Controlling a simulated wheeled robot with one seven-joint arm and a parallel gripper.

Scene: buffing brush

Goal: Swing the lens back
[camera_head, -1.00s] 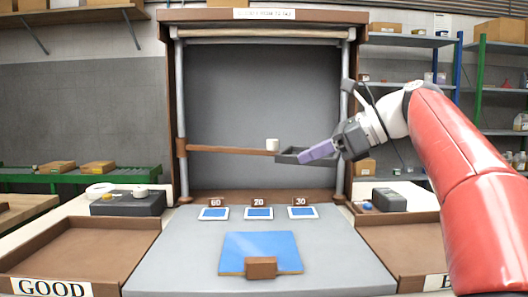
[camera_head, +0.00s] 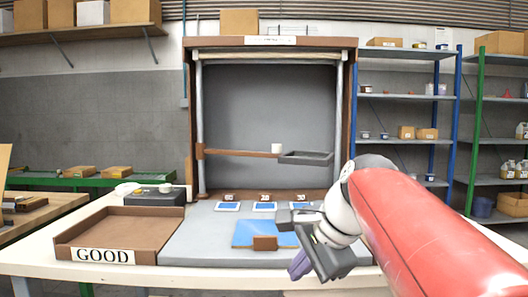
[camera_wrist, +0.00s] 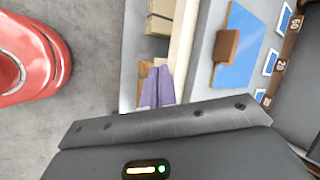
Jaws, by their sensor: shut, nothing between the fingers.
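The lens looks to be the dark rectangular frame (camera_head: 306,158) at the end of a brown swing arm (camera_head: 240,153) inside the booth. The arm is hinged on the left post and reaches across the opening, with a small white knob (camera_head: 277,148) beside the frame. My gripper (camera_head: 299,266) is low in front of the bench, well below and apart from the lens, fingers pointing down. Its purple fingers also show in the wrist view (camera_wrist: 158,88), closed together and empty.
A blue pad (camera_head: 262,234) with a brown block (camera_head: 265,243) lies on the grey bench, in front of several small blue-faced plates. The GOOD tray (camera_head: 120,233) is at left. My red arm hides the bench's right side. Air between gripper and lens is open.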

